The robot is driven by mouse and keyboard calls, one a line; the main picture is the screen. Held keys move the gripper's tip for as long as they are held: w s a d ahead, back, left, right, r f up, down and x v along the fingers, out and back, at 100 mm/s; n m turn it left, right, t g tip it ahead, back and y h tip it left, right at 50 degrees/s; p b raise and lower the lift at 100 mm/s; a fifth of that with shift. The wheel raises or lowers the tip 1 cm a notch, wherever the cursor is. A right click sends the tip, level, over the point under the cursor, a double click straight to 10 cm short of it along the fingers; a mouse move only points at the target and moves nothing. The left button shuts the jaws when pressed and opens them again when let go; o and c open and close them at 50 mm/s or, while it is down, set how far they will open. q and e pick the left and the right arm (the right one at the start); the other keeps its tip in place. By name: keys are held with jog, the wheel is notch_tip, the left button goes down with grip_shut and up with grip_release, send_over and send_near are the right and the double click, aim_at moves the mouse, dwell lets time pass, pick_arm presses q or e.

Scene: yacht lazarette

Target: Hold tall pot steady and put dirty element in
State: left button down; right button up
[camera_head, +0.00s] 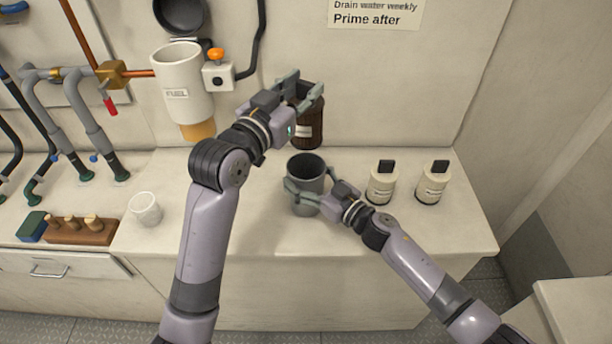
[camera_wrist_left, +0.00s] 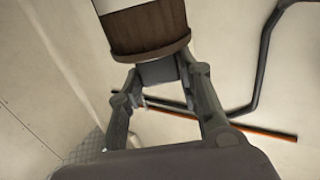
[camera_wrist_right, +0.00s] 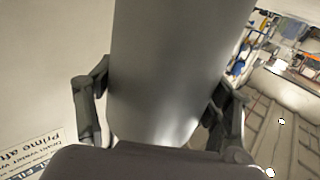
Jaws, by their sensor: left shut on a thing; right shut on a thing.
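The dirty element looks like a dark brown cylinder (camera_head: 313,128) with a white label, seen in the head view just behind the tall pot. My left gripper (camera_head: 298,88) is shut on its upper end. The element also shows in the left wrist view (camera_wrist_left: 150,30), beyond the fingers (camera_wrist_left: 160,75). The tall pot (camera_head: 306,168) is a grey, open-topped cylinder standing upright on the counter. My right gripper (camera_head: 309,192) is shut around its side. The pot fills the middle of the right wrist view (camera_wrist_right: 170,65), between the fingers (camera_wrist_right: 160,105). The element's height above the counter is unclear.
Two cream bottles with black caps (camera_head: 382,184) (camera_head: 431,184) stand right of the pot. A white cup (camera_head: 146,208) and a wooden block with pegs (camera_head: 82,230) are at the left. A white FUEL canister (camera_head: 182,85) hangs on the wall. The counter's front (camera_head: 285,240) is clear.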

aim_at(297, 146)
pick_arm(q)
jog(key=shift+f, duration=6)
jog(key=c, duration=1.1)
grip_release()
jog(key=shift+o, duration=0.2)
jog(key=shift+f, duration=0.1)
jog(key=v, duration=1.2)
